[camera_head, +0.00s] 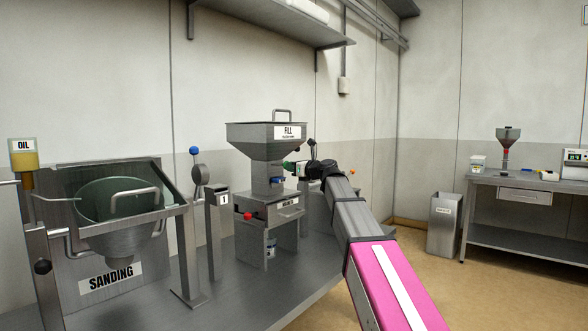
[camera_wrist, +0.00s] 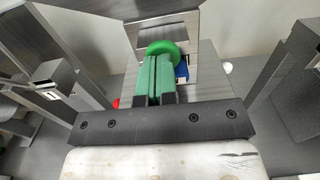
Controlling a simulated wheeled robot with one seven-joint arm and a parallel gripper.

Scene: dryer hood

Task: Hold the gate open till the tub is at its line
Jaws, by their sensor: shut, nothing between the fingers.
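The steel hopper marked FILL (camera_head: 266,140) stands on the bench, its throat above a steel stand. A green knob (camera_head: 288,165) sits at the right of the throat. In the wrist view the round green knob (camera_wrist: 167,47) is just beyond my fingertips. My gripper (camera_wrist: 153,77) has green finger pads pressed together with nothing between them; I cannot tell whether they touch the knob. In the head view my gripper (camera_head: 300,168) is at the throat's right side. A small white and blue tub (camera_head: 270,247) stands low inside the stand. Its line and fill level are not readable.
A post marked 1 (camera_head: 223,199) and the SANDING basin (camera_head: 115,215) stand to the left. A bin (camera_head: 444,225) and a side table (camera_head: 520,183) are at the right, with open floor before them.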

